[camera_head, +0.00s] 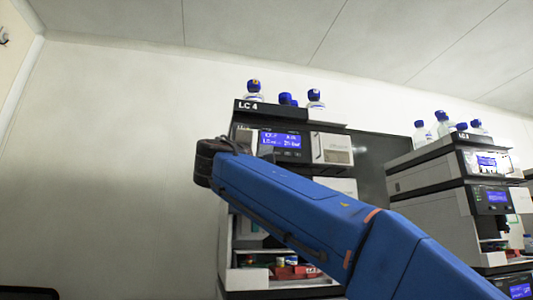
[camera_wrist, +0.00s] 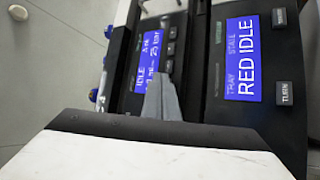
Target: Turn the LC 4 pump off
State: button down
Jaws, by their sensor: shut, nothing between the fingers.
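The LC 4 stack (camera_head: 262,107) stands mid-picture in the head view, behind my blue arm. Its upper module has a lit blue screen (camera_head: 280,140) whose text is too small to read surely. In the wrist view, turned sideways, a dark panel has a blue screen (camera_wrist: 147,58) with "IDLE" and a "bar" reading, and a column of small dark buttons (camera_wrist: 171,33) beside it. My gripper (camera_wrist: 163,84) is shut and empty, its grey fingertips in front of this panel, overlapping its lower part. I cannot tell whether they touch it. In the head view the fingers are hidden.
Beside that panel in the wrist view, another module's screen (camera_wrist: 243,58) reads "TRAY STALL" and "RED IDLE", with a "TURN" button (camera_wrist: 284,93). Blue-capped bottles (camera_head: 254,90) stand atop LC 4. A neighbouring LC stack (camera_head: 430,190) stands right; bare wall lies left.

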jog(key=shift+s+d, duration=0.15)
jog(key=shift+s, duration=0.35)
jog(key=shift+s, duration=0.1)
jog(key=s, duration=0.2)
jog(key=s+d, duration=0.1)
jog(key=s, duration=0.1)
jog(key=shift+s+d, duration=0.2)
jog(key=shift+s, duration=0.1)
dwell(0.8)
